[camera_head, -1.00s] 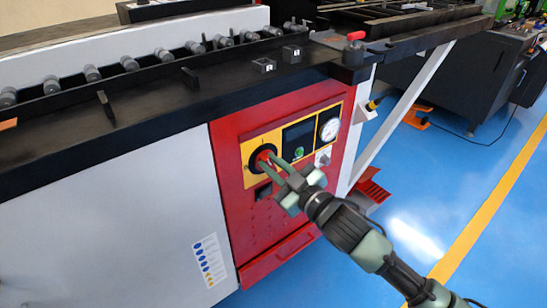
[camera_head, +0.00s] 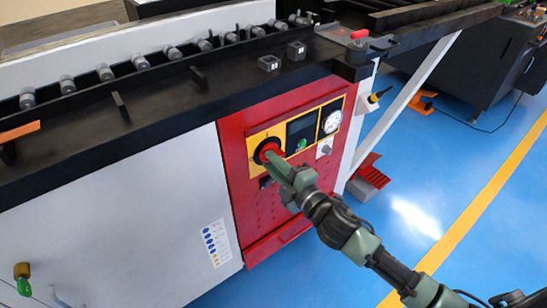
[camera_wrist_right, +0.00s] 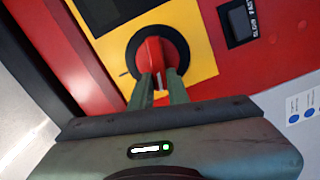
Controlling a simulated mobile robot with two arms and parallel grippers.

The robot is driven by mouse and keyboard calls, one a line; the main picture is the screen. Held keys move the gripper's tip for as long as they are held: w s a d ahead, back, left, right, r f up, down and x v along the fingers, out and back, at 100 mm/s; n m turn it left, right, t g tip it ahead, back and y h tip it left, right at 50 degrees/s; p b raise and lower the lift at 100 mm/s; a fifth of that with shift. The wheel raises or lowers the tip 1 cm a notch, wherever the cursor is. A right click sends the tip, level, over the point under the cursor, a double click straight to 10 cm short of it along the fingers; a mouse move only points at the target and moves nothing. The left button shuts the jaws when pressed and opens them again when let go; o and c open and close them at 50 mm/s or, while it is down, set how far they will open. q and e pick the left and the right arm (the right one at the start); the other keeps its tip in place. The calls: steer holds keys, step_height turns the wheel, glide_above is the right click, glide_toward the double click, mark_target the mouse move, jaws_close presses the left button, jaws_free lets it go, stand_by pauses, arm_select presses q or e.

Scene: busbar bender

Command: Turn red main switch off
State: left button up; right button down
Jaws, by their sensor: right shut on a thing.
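The red main switch (camera_head: 267,152) is a round red knob in a black ring on a yellow plate, on the machine's red front panel. In the right wrist view its red grip bar (camera_wrist_right: 152,55) stands nearly upright in the picture. My right gripper (camera_head: 278,162) reaches it from the lower right. In the wrist view the two green fingers (camera_wrist_right: 161,85) are on either side of the bar's near end, shut on it. The fingers cover part of the knob. My left gripper is not in view.
Right of the switch are a dark display (camera_head: 300,133), a green button (camera_head: 302,144) and a round gauge (camera_head: 332,121). A black rocker switch (camera_wrist_right: 238,22) shows in the wrist view. The machine's black bed (camera_head: 150,110) overhangs the panel.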

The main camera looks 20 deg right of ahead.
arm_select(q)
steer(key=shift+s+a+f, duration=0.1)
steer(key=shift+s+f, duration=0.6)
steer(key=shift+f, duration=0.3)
arm_select(e)
steer(key=shift+f+n, duration=0.15)
steer(key=shift+n, duration=0.6)
steer(key=shift+f+n, duration=0.15)
steer(key=shift+n, duration=0.6)
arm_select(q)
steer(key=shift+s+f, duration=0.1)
arm_select(e)
steer(key=c, duration=1.4)
jaws_free()
steer(key=shift+o, duration=0.2)
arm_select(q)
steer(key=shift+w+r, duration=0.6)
arm_select(e)
steer(key=v, duration=0.7)
steer(key=shift+s, duration=0.4)
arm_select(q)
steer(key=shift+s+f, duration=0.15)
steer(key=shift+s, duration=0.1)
arm_select(e)
steer(key=shift+d, duration=0.1)
